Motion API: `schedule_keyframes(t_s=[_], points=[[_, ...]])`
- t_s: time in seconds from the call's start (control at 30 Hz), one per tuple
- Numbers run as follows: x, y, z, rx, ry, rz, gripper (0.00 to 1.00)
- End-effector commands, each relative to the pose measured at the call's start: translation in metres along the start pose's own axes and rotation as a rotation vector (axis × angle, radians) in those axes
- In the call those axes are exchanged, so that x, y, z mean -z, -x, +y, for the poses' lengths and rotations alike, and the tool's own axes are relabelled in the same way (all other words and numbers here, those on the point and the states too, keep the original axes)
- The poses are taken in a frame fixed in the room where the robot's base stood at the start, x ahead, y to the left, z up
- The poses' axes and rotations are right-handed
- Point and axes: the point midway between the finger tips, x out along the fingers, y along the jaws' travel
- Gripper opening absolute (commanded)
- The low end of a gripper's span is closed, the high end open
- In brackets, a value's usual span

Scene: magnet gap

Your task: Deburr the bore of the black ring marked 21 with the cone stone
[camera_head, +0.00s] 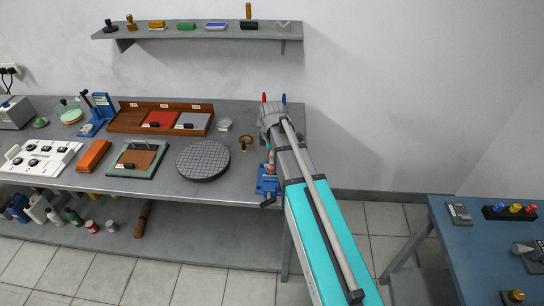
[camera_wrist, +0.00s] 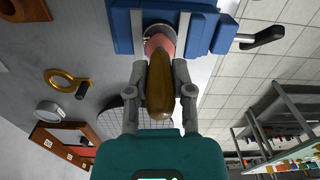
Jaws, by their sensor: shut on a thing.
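My gripper (camera_wrist: 162,80) is shut on the brown handle of the cone stone (camera_wrist: 160,42) in the wrist view. The stone is pinkish and tapered, and its narrow end points at the blue vise (camera_wrist: 124,30). A dark ring (camera_wrist: 151,30) shows around the stone's end at the vise jaws. The stone and handle hide much of it, and no number can be read. I cannot tell whether the stone touches the bore. In the head view the vise (camera_head: 266,186) stands at the bench's right front corner, with my arm partly over it.
A round dark gridded plate (camera_head: 204,160) lies left of the vise. A brass-rimmed magnifier (camera_head: 245,142) and a wooden tray (camera_head: 160,104) lie farther back. The vise's crank handle (camera_wrist: 262,38) sticks out over the floor. A blue table (camera_head: 490,245) stands at the right.

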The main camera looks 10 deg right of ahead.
Motion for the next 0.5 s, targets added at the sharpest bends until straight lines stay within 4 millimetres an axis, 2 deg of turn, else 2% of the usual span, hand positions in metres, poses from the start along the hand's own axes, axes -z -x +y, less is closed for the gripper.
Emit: schedule_keyframes(t_s=[0.13,0.5], points=[[-0.0002,-0.0001,0.0001,0.0,0.051,0.0,0.0],[-0.0003,-0.0001,0.0,0.0,0.046,-0.001,0.0]])
